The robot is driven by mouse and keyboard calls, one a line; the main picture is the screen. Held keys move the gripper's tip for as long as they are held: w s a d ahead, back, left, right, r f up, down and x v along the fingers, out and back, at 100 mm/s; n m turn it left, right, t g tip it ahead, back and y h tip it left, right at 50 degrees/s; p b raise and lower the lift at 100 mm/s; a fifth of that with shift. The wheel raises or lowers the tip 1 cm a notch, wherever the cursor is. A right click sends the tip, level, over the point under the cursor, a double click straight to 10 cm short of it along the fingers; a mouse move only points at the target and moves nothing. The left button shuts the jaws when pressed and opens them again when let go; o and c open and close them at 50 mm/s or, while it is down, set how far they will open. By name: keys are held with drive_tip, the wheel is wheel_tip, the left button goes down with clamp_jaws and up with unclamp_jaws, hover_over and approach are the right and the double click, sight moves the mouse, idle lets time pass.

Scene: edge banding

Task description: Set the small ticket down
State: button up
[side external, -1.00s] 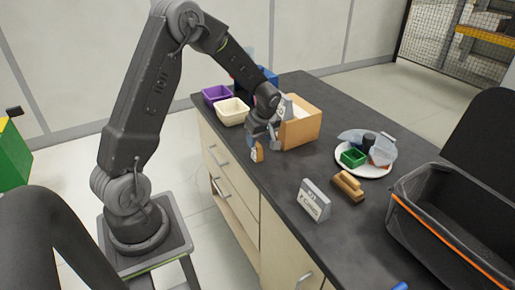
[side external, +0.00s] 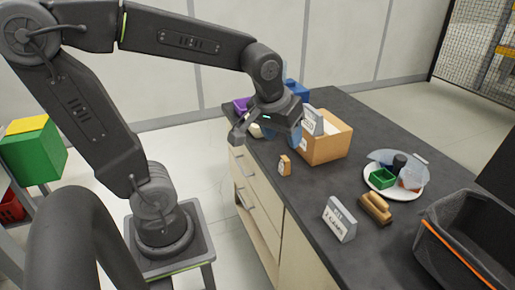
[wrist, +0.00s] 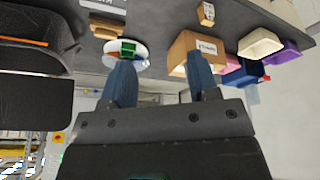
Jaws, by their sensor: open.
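The small ticket (side external: 284,165) is a little tan block with a white label. It stands upright on the dark worktop near its front edge, with nothing holding it. In the wrist view the ticket (wrist: 206,13) shows at the top edge, clear of the fingers. My gripper (side external: 268,132) is raised above and behind the ticket, near the cardboard box and the bins. Its two blue fingers (wrist: 165,85) are spread apart with nothing between them.
A cardboard box (side external: 325,150) with a label card stands close to my gripper, beside purple (side external: 241,104) and blue bins. A grey sign (side external: 340,219), a wooden brush-like block (side external: 375,208), a white plate (side external: 402,196) with items and a black tote (side external: 462,245) stand to the right.

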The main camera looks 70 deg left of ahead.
drive_tip(key=s+d+r+m+t+h, duration=0.1)
drive_tip(key=s+d+m, duration=0.4)
drive_tip(key=s, duration=0.3)
drive_tip(key=shift+m+t+h, duration=0.3)
drive_tip(key=shift+m, duration=0.3)
idle(0.4)
